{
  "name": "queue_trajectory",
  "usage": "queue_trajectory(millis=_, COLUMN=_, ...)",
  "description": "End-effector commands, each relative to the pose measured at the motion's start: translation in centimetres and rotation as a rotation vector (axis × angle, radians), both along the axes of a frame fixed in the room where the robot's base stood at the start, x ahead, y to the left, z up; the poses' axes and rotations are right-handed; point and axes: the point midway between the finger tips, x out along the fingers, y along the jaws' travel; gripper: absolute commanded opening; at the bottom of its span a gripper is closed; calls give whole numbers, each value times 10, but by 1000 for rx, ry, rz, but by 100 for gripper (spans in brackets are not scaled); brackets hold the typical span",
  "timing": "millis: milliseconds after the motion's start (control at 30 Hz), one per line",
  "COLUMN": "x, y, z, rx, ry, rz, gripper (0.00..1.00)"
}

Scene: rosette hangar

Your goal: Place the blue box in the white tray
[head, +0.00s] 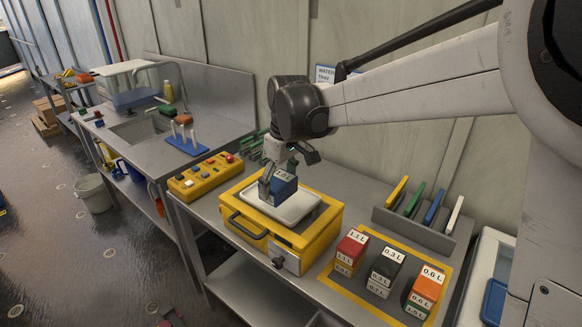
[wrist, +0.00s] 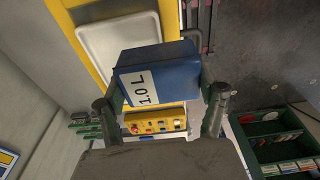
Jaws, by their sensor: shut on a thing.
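The blue box (head: 283,184) carries a white label reading 1.0 L. It is between the fingers of my gripper (head: 277,172), which is shut on it. In the wrist view the blue box (wrist: 153,75) sits between the two fingers of my gripper (wrist: 163,105). In the head view the box is over the white tray (head: 298,209), which lies on a yellow case (head: 318,232). The wrist view shows part of the white tray (wrist: 95,50) beyond the box. I cannot tell whether the box touches the tray.
Labelled boxes in red (head: 352,248), black (head: 387,263) and orange (head: 428,285) stand stacked on a yellow-edged mat to the right. A yellow control panel (head: 205,177) is to the left. A grey rack (head: 420,229) with coloured plates stands behind.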

Motion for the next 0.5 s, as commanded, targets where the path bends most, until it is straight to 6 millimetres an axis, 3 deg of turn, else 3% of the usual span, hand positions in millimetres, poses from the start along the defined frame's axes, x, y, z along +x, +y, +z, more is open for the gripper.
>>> queue_trajectory(millis=300, x=48, y=-33, z=-33, rx=-1, ry=1, rz=-2, gripper=40)
queue_trajectory(millis=500, x=57, y=-39, z=-42, rx=-1, ry=1, rz=0, gripper=40)
